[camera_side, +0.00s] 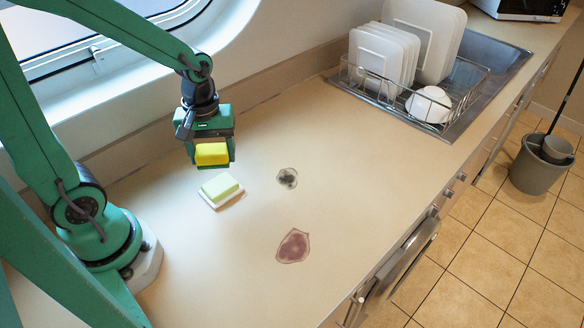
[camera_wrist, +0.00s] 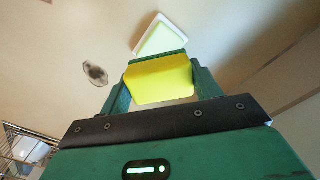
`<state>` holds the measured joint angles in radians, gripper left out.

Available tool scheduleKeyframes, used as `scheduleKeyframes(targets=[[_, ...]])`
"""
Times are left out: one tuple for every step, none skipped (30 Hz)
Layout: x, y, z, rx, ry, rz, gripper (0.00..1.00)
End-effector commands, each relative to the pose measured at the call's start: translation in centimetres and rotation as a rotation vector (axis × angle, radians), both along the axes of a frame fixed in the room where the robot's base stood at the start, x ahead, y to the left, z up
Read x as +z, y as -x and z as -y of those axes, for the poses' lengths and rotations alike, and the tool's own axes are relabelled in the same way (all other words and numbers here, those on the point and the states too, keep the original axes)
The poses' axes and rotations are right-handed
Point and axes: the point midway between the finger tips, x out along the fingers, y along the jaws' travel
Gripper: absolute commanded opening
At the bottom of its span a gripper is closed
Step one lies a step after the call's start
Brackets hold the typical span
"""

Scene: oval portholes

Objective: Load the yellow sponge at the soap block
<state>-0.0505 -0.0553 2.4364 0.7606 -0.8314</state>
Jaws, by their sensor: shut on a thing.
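My gripper (camera_side: 212,160) is shut on the yellow sponge (camera_side: 211,153) and holds it above the counter. In the wrist view the sponge (camera_wrist: 159,80) sits between the two green fingers. The soap block (camera_side: 220,187) is pale green and lies on a small white dish (camera_side: 231,200) on the counter, below and slightly right of the sponge in the side view. In the wrist view the soap block (camera_wrist: 162,40) shows just beyond the sponge, partly hidden by it. The sponge and the soap are apart.
A dark grey stain (camera_side: 287,177) and a larger reddish stain (camera_side: 293,246) mark the counter. A dish rack (camera_side: 385,95) with white plates and a bowl (camera_side: 428,104) stands at the back right. The counter between is clear. A wall with a porthole window runs behind.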

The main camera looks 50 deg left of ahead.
Motion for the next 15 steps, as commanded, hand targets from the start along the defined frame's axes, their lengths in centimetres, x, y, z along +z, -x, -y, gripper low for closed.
scheduleKeyframes(targets=[[-0.1, 0.0, 0.0, 0.0, 0.0, 0.0, 0.45], [-0.1, 0.0, 0.0, -0.001, 0.0, 0.0, 0.45], [-0.2, 0.0, 0.0, -0.001, 0.0, 0.0, 0.45], [-0.2, 0.0, 0.0, -0.001, 0.0, 0.0, 0.45], [-0.3, 0.0, 0.0, -0.001, 0.0, 0.0, 0.45], [-0.5, 0.0, 0.0, -0.001, -0.001, -0.001, 0.45], [-0.6, 0.0, 0.0, -0.001, 0.0, -0.001, 0.45], [-0.7, 0.0, 0.0, -0.001, 0.0, -0.002, 0.45], [-0.9, 0.0, 0.0, -0.001, 0.0, -0.003, 0.45], [-1.1, 0.0, 0.0, -0.001, 0.0, -0.003, 0.45], [-1.3, 0.0, 0.0, -0.001, 0.0, -0.001, 0.45], [-1.6, 0.0, 0.0, -0.001, 0.0, -0.002, 0.45], [-1.8, 0.0, 0.0, -0.001, 0.0, -0.003, 0.45], [-2.0, 0.0, 0.0, -0.001, 0.0, -0.003, 0.45], [-2.3, 0.0, 0.0, -0.001, 0.0, -0.003, 0.45]])
